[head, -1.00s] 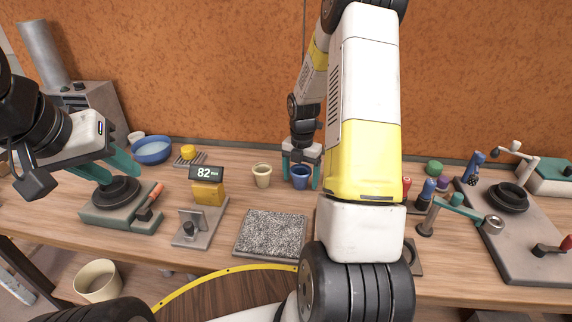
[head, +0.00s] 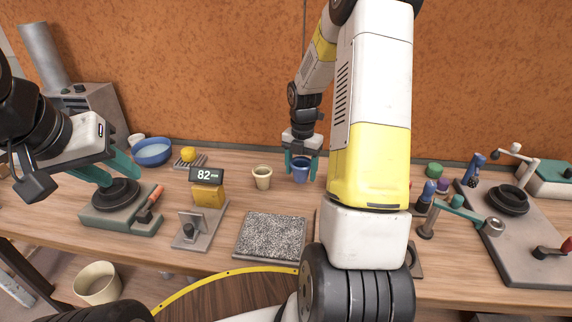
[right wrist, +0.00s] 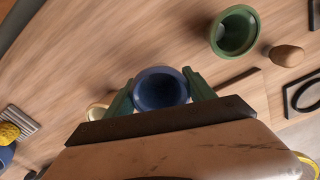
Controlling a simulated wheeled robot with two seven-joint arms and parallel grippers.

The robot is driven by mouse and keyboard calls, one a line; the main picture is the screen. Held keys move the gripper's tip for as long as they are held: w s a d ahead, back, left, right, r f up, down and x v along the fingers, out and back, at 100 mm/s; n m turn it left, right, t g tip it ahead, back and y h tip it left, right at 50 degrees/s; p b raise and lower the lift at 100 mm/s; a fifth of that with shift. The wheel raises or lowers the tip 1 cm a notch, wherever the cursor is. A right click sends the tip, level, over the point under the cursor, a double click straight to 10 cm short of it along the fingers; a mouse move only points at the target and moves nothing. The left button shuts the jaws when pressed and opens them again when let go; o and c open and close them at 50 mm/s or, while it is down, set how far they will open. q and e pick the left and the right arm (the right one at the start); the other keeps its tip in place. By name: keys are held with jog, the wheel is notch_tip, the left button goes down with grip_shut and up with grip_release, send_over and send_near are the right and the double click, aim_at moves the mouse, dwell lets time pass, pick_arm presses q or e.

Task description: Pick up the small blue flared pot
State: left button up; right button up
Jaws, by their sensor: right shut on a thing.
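The small blue flared pot (head: 301,173) is upright between the teal fingers of my right gripper (head: 301,168), towards the back of the bench. In the right wrist view the pot (right wrist: 160,90) shows its round rim, with a finger of my right gripper (right wrist: 160,97) pressed on each side. The pot appears slightly above the bench top. My left gripper (head: 108,170) is open and empty at the left, above a black round-topped device (head: 118,192).
A cream pot (head: 262,177) stands just left of the blue pot. A speckled slab (head: 271,236) lies in front. A yellow block with a display (head: 207,175) and a blue bowl (head: 153,151) are further left. A green pot (right wrist: 235,31) shows in the right wrist view.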

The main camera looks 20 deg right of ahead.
jog(key=s+a, duration=0.1)
jog(key=s, duration=0.4)
jog(key=s+a, duration=0.1)
jog(key=s, duration=0.4)
jog(key=s+a+r, duration=0.1)
jog(key=s, duration=0.4)
jog(key=shift+s+r, duration=0.1)
jog(key=shift+s, duration=0.2)
jog(key=o, duration=0.6)
jog(key=c, duration=0.3)
